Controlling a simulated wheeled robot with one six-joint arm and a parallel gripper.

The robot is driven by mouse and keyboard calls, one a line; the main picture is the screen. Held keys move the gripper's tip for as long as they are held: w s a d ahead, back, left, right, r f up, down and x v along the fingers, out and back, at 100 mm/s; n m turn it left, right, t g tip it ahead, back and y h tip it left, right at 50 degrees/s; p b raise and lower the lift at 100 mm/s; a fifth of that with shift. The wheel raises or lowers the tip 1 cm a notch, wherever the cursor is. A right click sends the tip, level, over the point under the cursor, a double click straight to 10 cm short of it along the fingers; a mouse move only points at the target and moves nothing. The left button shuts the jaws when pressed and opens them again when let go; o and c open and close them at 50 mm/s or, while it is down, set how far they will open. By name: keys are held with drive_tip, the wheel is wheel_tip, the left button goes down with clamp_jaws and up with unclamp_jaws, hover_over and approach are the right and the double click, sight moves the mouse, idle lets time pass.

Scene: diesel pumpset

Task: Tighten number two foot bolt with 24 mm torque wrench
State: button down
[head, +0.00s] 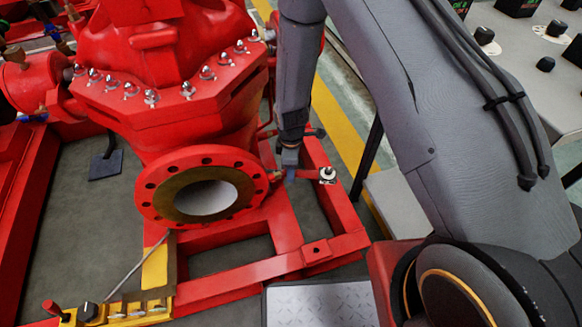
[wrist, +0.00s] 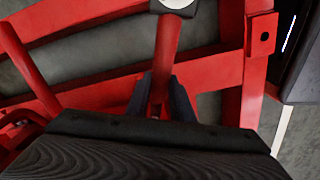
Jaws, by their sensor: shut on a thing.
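My gripper (head: 289,174) is shut on the red handle of the torque wrench (head: 310,175), beside the pump's right side. The wrench's round silver head (head: 327,174) lies to the right of the jaws, over or near the red base rail. In the wrist view my two dark fingers (wrist: 160,98) close on either side of the red handle (wrist: 167,50). The handle runs up to the pale round head (wrist: 177,4), which the top edge cuts off. No foot bolt can be made out, and I cannot tell whether the head sits on one.
The red pump (head: 165,115) with its open flange (head: 150,205) stands left of my gripper. Red base rails (head: 230,285) frame gaps of grey floor. A yellow rack (head: 125,312) with tools is at the lower left. A control panel (head: 540,50) stands at the upper right.

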drive_tip(key=shift+w+f, duration=0.2)
drive_tip(key=shift+f, duration=0.25)
drive_tip(key=w+a+n+b, duration=0.1)
drive_tip(key=w+n+b, duration=0.1)
drive_tip(key=w+n, duration=0.4)
drive_tip(key=shift+w, duration=0.6)
drive_tip(key=shift+f, duration=0.7)
idle(0.9)
idle(0.3)
drive_tip(key=shift+s+d+m+p, duration=0.15)
drive_tip(key=shift+s+m+p, duration=0.85)
drive_tip(key=shift+s, duration=0.25)
drive_tip(key=shift+s+d+m+p, duration=0.2)
drive_tip(key=shift+s+m+p, duration=0.75)
drive_tip(key=shift+s, duration=0.3)
drive_tip(key=shift+s+d+m+p, duration=0.15)
drive_tip(key=shift+s+m+p, duration=0.85)
drive_tip(key=shift+s, duration=0.25)
